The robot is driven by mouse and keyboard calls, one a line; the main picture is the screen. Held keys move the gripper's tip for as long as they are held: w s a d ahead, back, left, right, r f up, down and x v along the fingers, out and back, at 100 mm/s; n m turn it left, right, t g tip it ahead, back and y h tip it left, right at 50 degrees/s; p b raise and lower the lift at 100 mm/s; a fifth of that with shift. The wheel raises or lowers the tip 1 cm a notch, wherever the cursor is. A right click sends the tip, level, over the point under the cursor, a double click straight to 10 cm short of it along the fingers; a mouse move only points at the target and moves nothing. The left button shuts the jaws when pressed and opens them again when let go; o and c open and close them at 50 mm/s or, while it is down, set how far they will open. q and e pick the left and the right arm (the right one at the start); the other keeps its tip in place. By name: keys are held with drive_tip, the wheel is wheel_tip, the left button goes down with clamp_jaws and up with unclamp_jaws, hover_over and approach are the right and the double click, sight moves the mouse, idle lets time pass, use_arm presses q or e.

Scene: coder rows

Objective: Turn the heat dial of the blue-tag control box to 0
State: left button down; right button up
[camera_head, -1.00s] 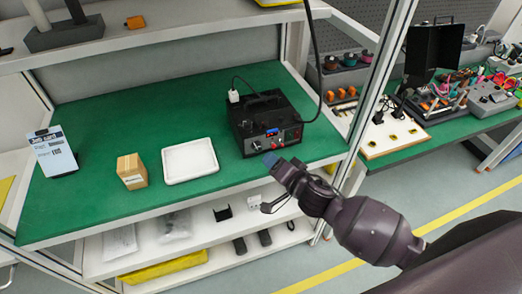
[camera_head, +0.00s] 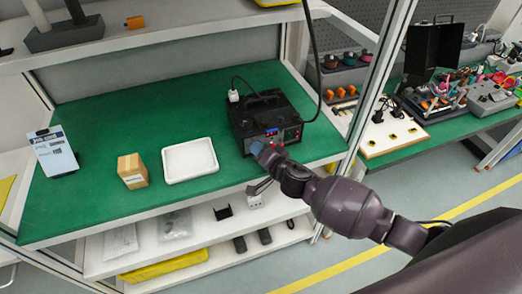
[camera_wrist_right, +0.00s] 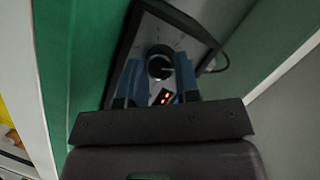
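The black control box (camera_head: 267,118) stands on the green bench top, with a small blue patch and a red-lit display on its front. In the right wrist view its front panel (camera_wrist_right: 190,45) shows a round dark dial (camera_wrist_right: 160,66) with a light pointer mark and scale marks around it. My right gripper (camera_head: 258,149) is at the front of the box. In the wrist view its two blue fingers (camera_wrist_right: 159,75) are apart, one on each side of the dial; I cannot tell whether they touch it. The dial's setting is too small to read. My left gripper is not in view.
A white tray (camera_head: 164,178), a cardboard box (camera_head: 132,171) and a job card (camera_head: 54,152) are on the green bench (camera_head: 95,190) left of the control box. A rack post (camera_head: 380,75) stands to the right. A black cable hangs down behind the box.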

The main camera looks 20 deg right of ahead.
drive_tip(key=c, duration=0.4)
drive_tip(key=shift+o, duration=0.2)
